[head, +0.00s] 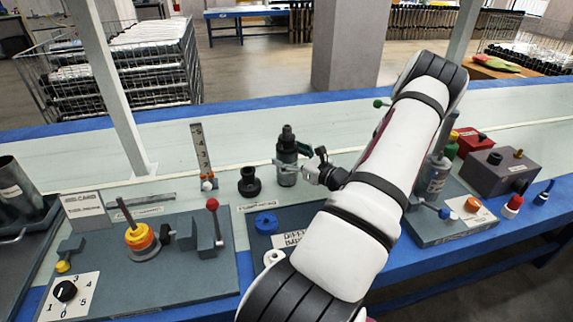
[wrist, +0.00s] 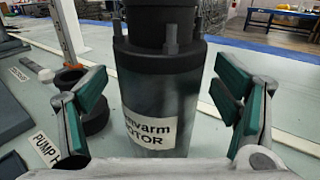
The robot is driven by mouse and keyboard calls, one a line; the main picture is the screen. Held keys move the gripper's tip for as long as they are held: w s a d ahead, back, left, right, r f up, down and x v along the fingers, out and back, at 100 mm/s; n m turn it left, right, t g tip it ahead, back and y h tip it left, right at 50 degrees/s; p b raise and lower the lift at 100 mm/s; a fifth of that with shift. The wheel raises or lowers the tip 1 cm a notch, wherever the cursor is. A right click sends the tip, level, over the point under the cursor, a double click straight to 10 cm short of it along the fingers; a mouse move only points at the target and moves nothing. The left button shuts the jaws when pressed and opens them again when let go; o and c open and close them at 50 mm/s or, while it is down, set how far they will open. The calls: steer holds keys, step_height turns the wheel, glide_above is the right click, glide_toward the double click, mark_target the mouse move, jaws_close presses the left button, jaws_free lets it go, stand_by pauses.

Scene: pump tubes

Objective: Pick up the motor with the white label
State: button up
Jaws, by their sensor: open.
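The motor (head: 286,174) is a dark grey-green upright cylinder with a black top. It stands on the light table in the middle of the head view. In the wrist view the motor (wrist: 160,85) fills the middle, close up, and its white label (wrist: 149,130) with black print faces my camera. My gripper (head: 302,160) is at the motor's right side in the head view. In the wrist view my gripper (wrist: 165,92) is open, with one green-padded finger on each side of the motor. Gaps show between the pads and the motor.
A black ring-shaped part (head: 249,184) stands just left of the motor. A grey panel (head: 290,235) with a blue ring (head: 266,223) lies in front. A grey board with a red-knobbed lever (head: 213,206) is at left, and a grey box (head: 497,172) at right. The table behind is clear.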

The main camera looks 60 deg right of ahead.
steer(key=shift+w+d, duration=0.15)
steer(key=shift+w, duration=0.3)
jaws_close()
steer(key=shift+r, duration=0.25)
steer(key=shift+r, duration=0.15)
